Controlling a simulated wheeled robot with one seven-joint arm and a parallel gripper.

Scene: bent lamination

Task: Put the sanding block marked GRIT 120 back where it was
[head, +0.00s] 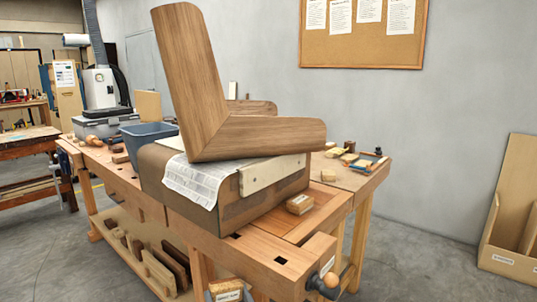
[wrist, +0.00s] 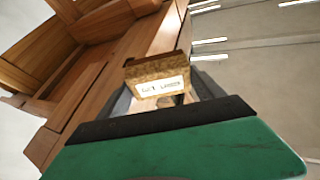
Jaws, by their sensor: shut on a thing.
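In the wrist view my gripper (wrist: 162,98) is shut on a brown, speckled sanding block (wrist: 146,72), with a dark finger at each side. The block has a white label facing the camera; its print is too blurred to read surely. In the head view a labelled block (head: 228,286) at the bottom edge, in front of the bench, looks like the held one, partly cut off. Another small labelled block (head: 300,204) lies on the bench top, right of the large form. I cannot read its label.
The workbench (head: 275,252) carries a big form (head: 200,192) with a bent wooden lamination (head: 205,100) on it and newspaper draped over its side. A blue bin (head: 148,138) stands behind. A vise handle (head: 325,284) juts from the near corner. Wood pieces sit on the lower shelf.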

